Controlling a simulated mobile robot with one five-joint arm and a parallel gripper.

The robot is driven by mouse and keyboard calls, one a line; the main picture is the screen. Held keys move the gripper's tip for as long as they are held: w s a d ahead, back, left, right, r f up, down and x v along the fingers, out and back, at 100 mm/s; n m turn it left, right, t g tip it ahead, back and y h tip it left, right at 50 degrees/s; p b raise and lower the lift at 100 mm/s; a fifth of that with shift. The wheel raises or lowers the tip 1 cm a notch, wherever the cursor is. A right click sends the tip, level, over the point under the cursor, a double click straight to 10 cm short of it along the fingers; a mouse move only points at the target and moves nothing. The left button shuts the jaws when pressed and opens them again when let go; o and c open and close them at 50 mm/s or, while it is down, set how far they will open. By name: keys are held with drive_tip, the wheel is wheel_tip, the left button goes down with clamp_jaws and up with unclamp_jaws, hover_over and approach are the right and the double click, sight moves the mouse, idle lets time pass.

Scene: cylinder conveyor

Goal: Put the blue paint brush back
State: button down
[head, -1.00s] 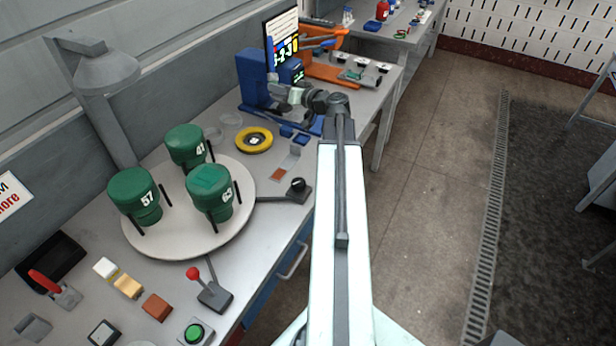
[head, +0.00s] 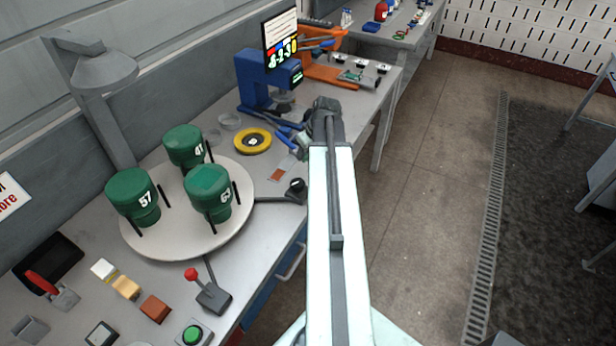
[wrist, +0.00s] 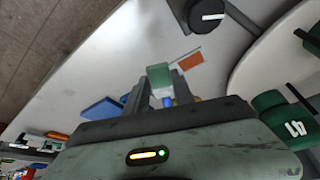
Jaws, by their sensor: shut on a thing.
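My gripper (wrist: 163,88) is shut on the blue paint brush (wrist: 168,101). In the wrist view only a small blue part shows between the fingers, and the rest is hidden. In the head view my gripper (head: 303,142) is at the end of my arm, over the right edge of the workbench, near small blue parts (head: 284,134). The brush cannot be made out clearly there. An orange holder (head: 322,70) with blue-handled tools stands farther back on the bench.
A blue machine (head: 255,80) with a screen (head: 281,42) stands behind my gripper. A yellow ring (head: 253,141) lies to the left. A round turntable (head: 165,240) with green canisters and a black knob (head: 296,187) are nearer. Open floor (head: 430,190) lies right.

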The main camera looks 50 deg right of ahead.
sight(303, 176)
wheel_tip(303, 176, down, 9)
drive_tip(key=b, duration=0.8)
drive_tip(key=shift+f, duration=0.2)
drive_tip(key=shift+r, duration=0.25)
drive_tip(key=c, duration=1.1)
unclamp_jaws()
drive_tip(key=shift+o, duration=0.2)
drive_tip(key=shift+f, duration=0.2)
drive_tip(key=p+v, duration=0.7)
drive_tip(key=shift+r, duration=0.4)
